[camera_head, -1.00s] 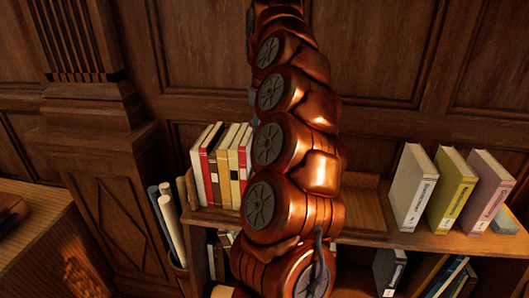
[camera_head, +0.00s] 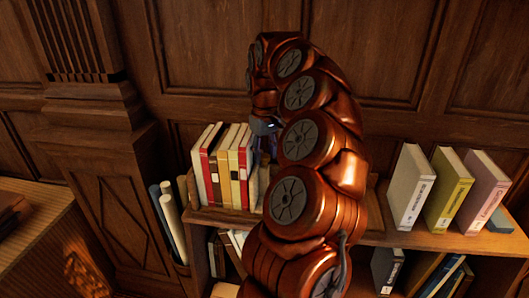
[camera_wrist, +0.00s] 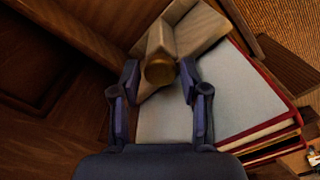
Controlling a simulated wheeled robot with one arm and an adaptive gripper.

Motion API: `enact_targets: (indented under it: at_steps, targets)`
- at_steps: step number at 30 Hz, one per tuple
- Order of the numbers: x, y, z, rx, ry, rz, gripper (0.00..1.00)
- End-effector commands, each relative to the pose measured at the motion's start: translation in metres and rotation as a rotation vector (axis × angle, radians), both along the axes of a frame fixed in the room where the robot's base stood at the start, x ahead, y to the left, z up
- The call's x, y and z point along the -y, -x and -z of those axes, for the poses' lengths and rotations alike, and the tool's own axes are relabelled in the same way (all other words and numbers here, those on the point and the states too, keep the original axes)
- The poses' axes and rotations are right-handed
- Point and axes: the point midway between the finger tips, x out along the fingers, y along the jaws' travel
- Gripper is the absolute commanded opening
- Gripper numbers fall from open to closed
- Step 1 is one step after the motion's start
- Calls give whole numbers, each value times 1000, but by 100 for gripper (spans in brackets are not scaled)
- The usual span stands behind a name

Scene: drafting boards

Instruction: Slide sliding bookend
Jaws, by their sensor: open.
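The sliding bookend (camera_wrist: 196,34) shows in the wrist view as a pale wooden piece with a round brass knob (camera_wrist: 159,71). It stands against the pale cover of the end book (camera_wrist: 232,95) in a row. My gripper (camera_wrist: 158,76) is open, with one finger on each side of the knob; I cannot tell whether they touch it. In the head view my gripper (camera_head: 264,127) is small and dark, just right of the row of books (camera_head: 222,172) on the shelf. My arm hides much of the bookend there.
The wooden shelf (camera_head: 385,232) holds several upright books (camera_head: 447,192) at the right, with bare board between them and my arm. More books stand on the lower level (camera_head: 388,270). Rolled papers (camera_head: 170,220) stand left of the shelf. A panelled wall (camera_head: 385,70) is behind.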

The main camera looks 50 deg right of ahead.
Motion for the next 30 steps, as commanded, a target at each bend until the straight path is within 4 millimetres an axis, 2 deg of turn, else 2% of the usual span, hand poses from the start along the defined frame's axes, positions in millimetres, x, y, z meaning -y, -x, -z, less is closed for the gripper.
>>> enact_targets:
  at_steps: [6,19,30]
  targets:
    - [0,0,0,-1,0,0,45]
    - [0,0,0,-1,0,0,0]
    - [0,0,0,-2,-1,-1,0]
